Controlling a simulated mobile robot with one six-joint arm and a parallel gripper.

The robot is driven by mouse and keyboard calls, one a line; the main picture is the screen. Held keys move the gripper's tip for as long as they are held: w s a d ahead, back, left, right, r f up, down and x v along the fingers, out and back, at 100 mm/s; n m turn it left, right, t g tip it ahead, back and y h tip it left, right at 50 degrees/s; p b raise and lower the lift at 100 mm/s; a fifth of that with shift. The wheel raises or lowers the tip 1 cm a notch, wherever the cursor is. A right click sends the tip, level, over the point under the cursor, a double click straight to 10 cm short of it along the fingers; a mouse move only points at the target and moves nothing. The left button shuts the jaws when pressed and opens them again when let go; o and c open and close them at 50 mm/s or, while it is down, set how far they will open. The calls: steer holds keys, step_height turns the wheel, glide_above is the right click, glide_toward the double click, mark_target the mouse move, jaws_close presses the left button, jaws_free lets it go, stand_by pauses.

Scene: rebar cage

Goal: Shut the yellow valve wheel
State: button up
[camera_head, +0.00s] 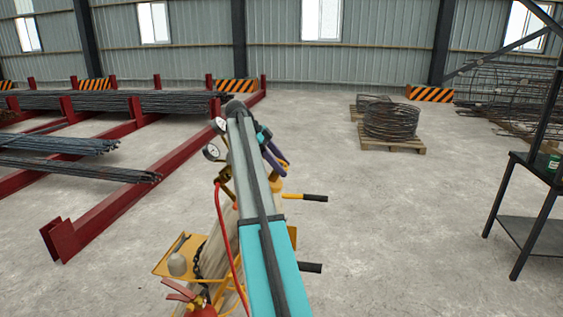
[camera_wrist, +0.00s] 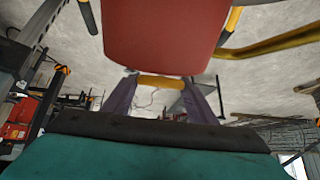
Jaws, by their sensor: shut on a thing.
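The yellow valve wheel (camera_wrist: 160,82) shows in the wrist view as a yellow band between the two purple fingers of my gripper (camera_wrist: 160,92). The fingers are closed on it from both sides. Much of the wheel is hidden by a large red rounded body (camera_wrist: 160,35) in front of the wrist camera. In the head view, the purple fingers of my gripper (camera_head: 276,158) are beside yellow parts at the top of a gas-bottle cart. My arm hides most of the valve there, so the wheel's turn angle cannot be told.
Two round gauges (camera_head: 211,152) and a red hose (camera_head: 223,215) are left of my arm. Black cart handles (camera_head: 315,198) stick out right. A fire extinguisher (camera_head: 187,297) is low on the cart. Red rebar racks (camera_head: 130,200) stand left, a dark table (camera_head: 535,170) right.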

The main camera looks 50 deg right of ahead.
steer(key=shift+f, duration=0.15)
steer(key=o, duration=1.1)
steer(key=shift+c, duration=0.2)
steer(key=shift+r, duration=0.2)
